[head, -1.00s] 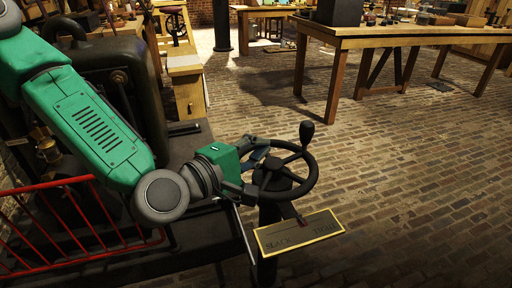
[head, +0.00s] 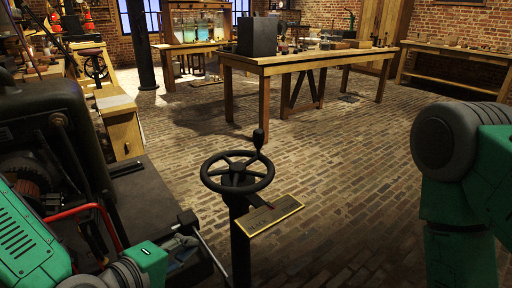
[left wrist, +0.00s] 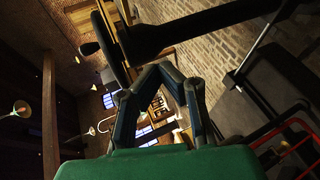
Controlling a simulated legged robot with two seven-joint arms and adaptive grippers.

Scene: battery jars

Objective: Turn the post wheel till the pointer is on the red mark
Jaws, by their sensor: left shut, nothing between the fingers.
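The post wheel (head: 237,174) is a black spoked handwheel on a dark post, with an upright knob (head: 258,139) on its far right rim. A brass-edged plate (head: 270,214) sits below it. A dark pointer lies over the plate's upper left part, but its exact reading and the red mark are too small to tell. My left gripper (head: 186,242) is shut and empty, low and left of the post, apart from the wheel. In the left wrist view its fingers (left wrist: 157,72) meet, with the wheel's rim (left wrist: 108,45) seen edge-on beyond. My right gripper is out of view.
A dark machine with a red rail (head: 85,212) stands close at the left. A wooden table (head: 300,62) stands behind the wheel. The brick floor (head: 345,190) around the post's right side is clear. My right arm shows at the right edge.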

